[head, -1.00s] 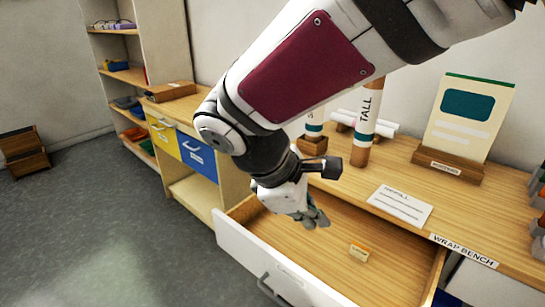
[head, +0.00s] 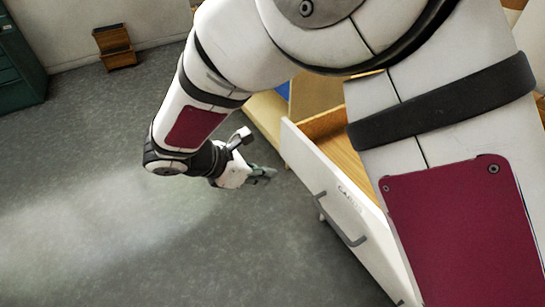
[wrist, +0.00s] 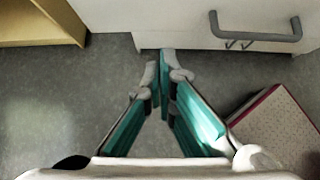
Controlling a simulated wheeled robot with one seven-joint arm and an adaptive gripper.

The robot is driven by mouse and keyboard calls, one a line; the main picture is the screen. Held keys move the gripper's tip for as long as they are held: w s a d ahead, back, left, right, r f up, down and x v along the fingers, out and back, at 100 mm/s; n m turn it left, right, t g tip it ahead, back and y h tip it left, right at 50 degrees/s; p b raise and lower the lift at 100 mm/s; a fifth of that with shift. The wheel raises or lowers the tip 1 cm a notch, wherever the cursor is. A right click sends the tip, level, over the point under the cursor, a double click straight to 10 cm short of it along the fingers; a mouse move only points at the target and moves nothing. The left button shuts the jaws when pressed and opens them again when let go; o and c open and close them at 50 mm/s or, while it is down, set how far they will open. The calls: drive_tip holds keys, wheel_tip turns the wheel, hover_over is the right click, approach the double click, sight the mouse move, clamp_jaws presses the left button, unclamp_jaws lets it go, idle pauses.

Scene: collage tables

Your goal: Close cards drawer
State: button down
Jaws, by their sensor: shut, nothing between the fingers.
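The cards drawer (head: 345,218) stands pulled out, with a white front, a grey bar handle (head: 340,219) and a partly hidden label. Some of its wooden inside shows behind the front; my arm hides the rest. My gripper (head: 273,174) is in front of the drawer front, near its left end, over the floor. In the wrist view, my gripper (wrist: 165,52) has its teal fingers together at the tips, with nothing between them. A white front with a grey handle (wrist: 255,38) spans the top right there, just ahead of the fingertips; I cannot tell whether they touch it.
A wooden cabinet edge (wrist: 40,25) is at the wrist view's upper left. A small wooden box (head: 115,47) stands on the floor at the back, and a dark green cabinet (head: 18,60) is at far left. Grey floor left of the drawer is clear.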

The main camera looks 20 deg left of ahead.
sight(305, 175)
drive_tip(key=shift+w+d+f+b, duration=0.1)
drive_tip(key=shift+w+d+f, duration=0.75)
drive_tip(key=shift+w, duration=0.35)
drive_tip(key=shift+w+d+f+b, duration=0.1)
drive_tip(key=shift+w+d+f, duration=0.75)
drive_tip(key=shift+w, duration=0.4)
drive_tip(key=shift+w+d+f+b, duration=0.1)
drive_tip(key=shift+w+d+f, duration=0.65)
drive_tip(key=shift+w+d, duration=0.35)
drive_tip(key=shift+w+a, duration=0.1)
drive_tip(key=shift+w, duration=0.05)
drive_tip(key=w+d+b, duration=0.1)
drive_tip(key=w+d, duration=0.4)
drive_tip(key=w, duration=0.2)
drive_tip(key=w+d+b, duration=0.1)
drive_tip(key=w+d, duration=0.5)
drive_tip(key=w, duration=0.2)
drive_tip(key=w+d+b, duration=0.1)
drive_tip(key=w+d, duration=0.4)
drive_tip(key=w, duration=0.2)
drive_tip(key=shift+w+d, duration=0.35)
drive_tip(key=shift+w, duration=0.05)
drive_tip(key=shift+w+d+b, duration=0.25)
drive_tip(key=shift+w+b, duration=0.05)
drive_tip(key=shift+w, duration=0.1)
drive_tip(key=shift+d+r, duration=0.1)
